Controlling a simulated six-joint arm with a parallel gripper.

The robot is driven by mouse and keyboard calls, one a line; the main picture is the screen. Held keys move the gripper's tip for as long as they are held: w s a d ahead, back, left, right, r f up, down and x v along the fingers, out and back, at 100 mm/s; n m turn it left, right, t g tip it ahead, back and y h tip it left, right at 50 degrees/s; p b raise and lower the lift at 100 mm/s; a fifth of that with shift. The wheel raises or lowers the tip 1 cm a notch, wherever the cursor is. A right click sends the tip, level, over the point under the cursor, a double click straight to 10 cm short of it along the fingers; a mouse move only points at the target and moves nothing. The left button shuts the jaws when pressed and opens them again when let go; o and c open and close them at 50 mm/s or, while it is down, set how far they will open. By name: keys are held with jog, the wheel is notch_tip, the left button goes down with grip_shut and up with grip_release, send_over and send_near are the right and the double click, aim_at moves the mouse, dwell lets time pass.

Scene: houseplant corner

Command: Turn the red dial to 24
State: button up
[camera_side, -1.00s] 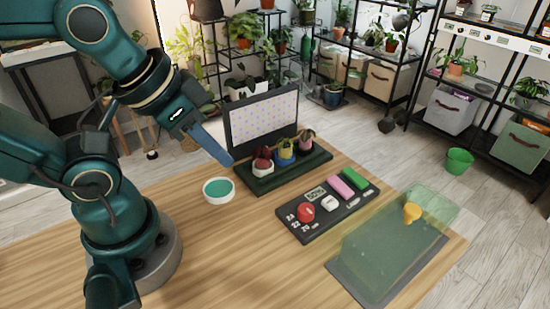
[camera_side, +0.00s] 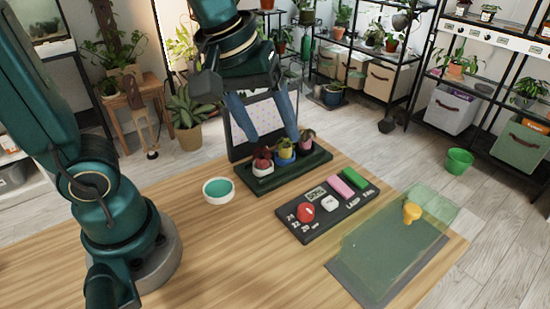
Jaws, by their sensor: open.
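The red dial (camera_side: 306,212) sits at the left end of a dark control panel (camera_side: 319,231) on the wooden table. White numbers, apparently 24, 22 and 20, are printed along its left side. A light pointer mark shows on the dial, but its exact setting is too small to read. My gripper (camera_side: 267,139) is open and empty, fingers spread and pointing down. It appears high above the plant tray, behind and to the left of the dial, touching nothing I can make out.
The panel also holds a small display (camera_side: 316,194), a white button (camera_side: 329,203), a pink block (camera_side: 341,187) and a green block (camera_side: 354,178). Three small pots stand on a dark green tray (camera_side: 313,165). A white bowl (camera_side: 219,198) and a translucent green cover (camera_side: 378,243) flank the panel.

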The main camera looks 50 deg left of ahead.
jog(key=w+d+f+n+g, duration=0.2)
jog(key=w+f, duration=0.2)
jog(key=g, duration=0.2)
send_over(306, 209)
jog(key=f, duration=0.6)
jog(key=shift+w, duration=0.2)
jog(key=shift+s+f, duration=0.15)
jog(key=shift+f, duration=2.7)
jog(key=shift+c, duration=0.3)
grip_shut()
